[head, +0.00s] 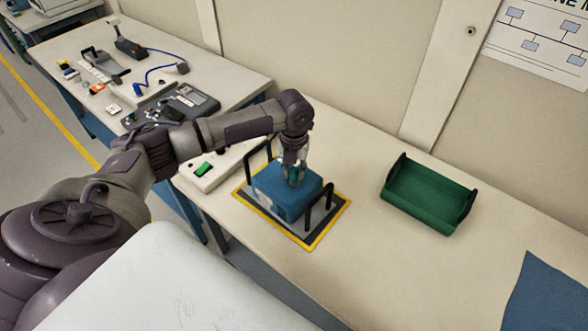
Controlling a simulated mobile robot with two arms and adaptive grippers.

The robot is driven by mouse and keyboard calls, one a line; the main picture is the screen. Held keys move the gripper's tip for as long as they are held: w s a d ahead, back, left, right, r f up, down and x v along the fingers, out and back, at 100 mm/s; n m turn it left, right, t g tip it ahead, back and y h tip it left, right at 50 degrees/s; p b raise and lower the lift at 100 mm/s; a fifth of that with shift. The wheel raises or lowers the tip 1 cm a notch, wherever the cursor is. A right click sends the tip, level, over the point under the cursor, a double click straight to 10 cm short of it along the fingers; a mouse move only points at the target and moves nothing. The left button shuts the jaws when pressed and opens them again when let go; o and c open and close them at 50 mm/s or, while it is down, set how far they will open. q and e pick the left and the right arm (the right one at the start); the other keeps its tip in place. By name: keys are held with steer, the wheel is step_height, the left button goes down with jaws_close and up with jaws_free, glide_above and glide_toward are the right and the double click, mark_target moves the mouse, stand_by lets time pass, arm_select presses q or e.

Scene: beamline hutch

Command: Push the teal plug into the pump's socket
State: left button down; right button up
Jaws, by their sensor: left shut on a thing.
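The pump is a blue box (279,194) with black handles at its sides. It stands on a grey plate on a yellow-and-black bordered mat (313,240) on the bench. My left gripper (294,179) points down over the top of the pump and is shut on the teal plug (292,172), of which only a little shows between the fingers. The plug is at or just above the pump's top. The socket is hidden under the gripper, so I cannot tell whether the plug is in it. My right gripper is out of view.
A green tray (428,197) with black ends stands to the right on the bench. A white box with a green switch (203,169) lies left of the pump. The far-left bench holds cables, a grey device (184,103) and small parts. A blue mat (550,295) lies at lower right.

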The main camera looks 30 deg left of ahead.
arm_select(q)
steer(key=shift+f, duration=0.1)
steer(key=c, duration=0.9)
jaws_free()
steer(key=shift+o, duration=0.2)
